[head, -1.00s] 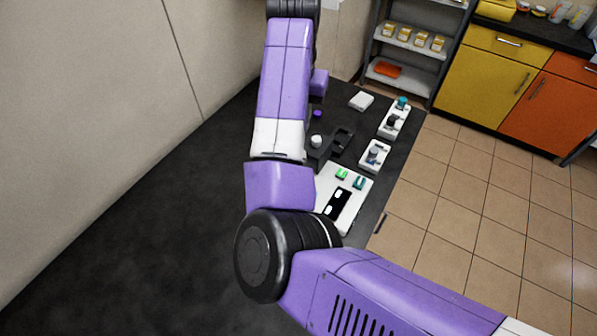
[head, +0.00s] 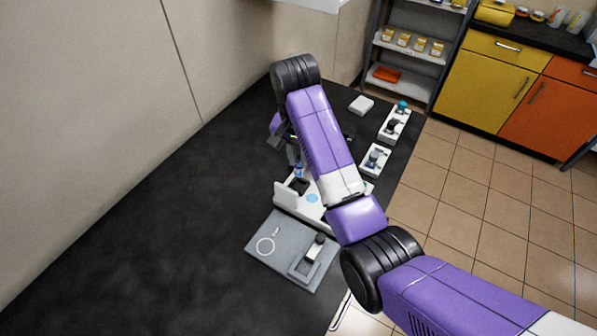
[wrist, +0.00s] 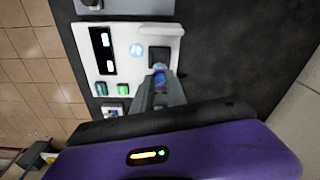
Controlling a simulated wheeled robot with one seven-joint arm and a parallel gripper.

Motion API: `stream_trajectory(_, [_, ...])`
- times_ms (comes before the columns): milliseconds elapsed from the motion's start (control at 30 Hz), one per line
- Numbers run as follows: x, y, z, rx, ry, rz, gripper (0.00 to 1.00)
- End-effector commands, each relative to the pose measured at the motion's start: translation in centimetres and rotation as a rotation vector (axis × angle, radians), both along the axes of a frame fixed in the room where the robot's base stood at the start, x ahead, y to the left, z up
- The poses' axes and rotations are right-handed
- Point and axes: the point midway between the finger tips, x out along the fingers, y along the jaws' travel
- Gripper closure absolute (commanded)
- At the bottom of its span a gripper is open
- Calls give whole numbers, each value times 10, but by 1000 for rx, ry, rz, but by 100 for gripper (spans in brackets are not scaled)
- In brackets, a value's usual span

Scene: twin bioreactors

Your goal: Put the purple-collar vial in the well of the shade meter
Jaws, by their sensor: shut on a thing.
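My gripper (head: 292,150) is shut on the vial (head: 298,170), which shows blue to purple below the fingers. In the wrist view the vial (wrist: 160,76) sits between the fingertips, its purple-blue part partly hidden by them. The white shade meter (head: 284,196) lies below, with a dark square well (head: 300,186) under the vial. In the wrist view the well (wrist: 159,55) lies right by the vial's end. I cannot tell whether the vial is above the well or partly in it.
A grey platform (head: 262,262) with a white ring is in front. White trays (head: 376,160) stand to the right. The left bench is clear.

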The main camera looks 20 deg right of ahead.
Motion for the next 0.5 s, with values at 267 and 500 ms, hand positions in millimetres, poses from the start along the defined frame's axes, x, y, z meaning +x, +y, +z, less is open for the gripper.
stream_trajectory(267, [-1,0,-26,0,3,0,100])
stream_trajectory(500, [0,0,-53,-1,1,0,100])
